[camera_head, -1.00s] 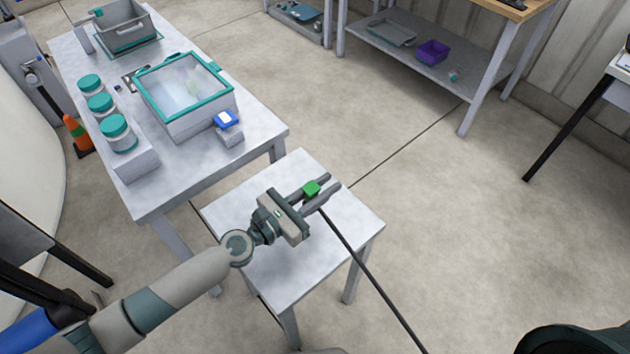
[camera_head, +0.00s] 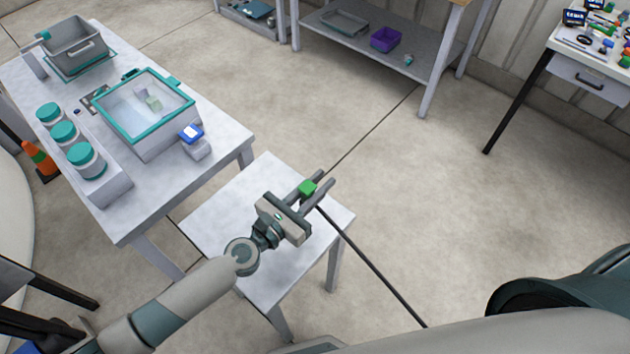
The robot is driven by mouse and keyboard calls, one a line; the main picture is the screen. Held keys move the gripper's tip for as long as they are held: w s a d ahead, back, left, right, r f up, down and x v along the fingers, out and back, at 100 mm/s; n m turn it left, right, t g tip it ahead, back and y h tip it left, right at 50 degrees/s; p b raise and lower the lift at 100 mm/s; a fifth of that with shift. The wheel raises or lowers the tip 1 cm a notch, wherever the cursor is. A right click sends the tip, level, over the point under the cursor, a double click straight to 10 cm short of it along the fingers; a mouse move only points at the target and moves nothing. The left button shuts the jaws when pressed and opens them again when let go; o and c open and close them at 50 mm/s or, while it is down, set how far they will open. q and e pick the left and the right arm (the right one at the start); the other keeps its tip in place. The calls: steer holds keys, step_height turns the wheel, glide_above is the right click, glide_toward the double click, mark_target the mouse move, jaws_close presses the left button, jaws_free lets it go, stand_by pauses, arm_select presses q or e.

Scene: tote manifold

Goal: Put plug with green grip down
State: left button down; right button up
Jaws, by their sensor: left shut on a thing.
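The plug with green grip (camera_head: 308,188) is between the two fingers of my left gripper (camera_head: 315,190), which is shut on it. A dark cable (camera_head: 375,268) runs from the plug down toward the lower right. The gripper is over the far right part of a small white table (camera_head: 222,210). I cannot tell whether the plug touches the tabletop. My right gripper is not in view.
A larger white table (camera_head: 130,215) at the left holds a teal-rimmed clear-lidded box (camera_head: 160,135), several teal-lidded jars (camera_head: 85,160), a blue-topped device (camera_head: 192,135) and a grey tote (camera_head: 75,45). An orange cone (camera_head: 40,160) stands on the floor. The small table's top is otherwise bare.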

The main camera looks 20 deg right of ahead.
arm_select(q)
steer(key=shift+a+r, duration=0.1)
steer(key=shift+r, duration=0.05)
stand_by(0.7)
steer(key=s+a+r+n+t+y, duration=0.1)
steer(key=a+r+n+t+y, duration=0.1)
steer(key=a, duration=0.9)
steer(key=s+a+r+n+t+y, duration=0.2)
steer(key=a+r+n+y, duration=0.3)
steer(key=a, duration=0.6)
steer(key=s+a+r+n+t+y, duration=0.2)
steer(key=a+r+n+t+y, duration=0.2)
steer(key=a+r+y, duration=0.3)
steer(key=a+y, duration=0.1)
steer(key=a, duration=0.3)
steer(key=shift+s+a, duration=0.25)
steer(key=shift+a, duration=0.1)
stand_by(1.5)
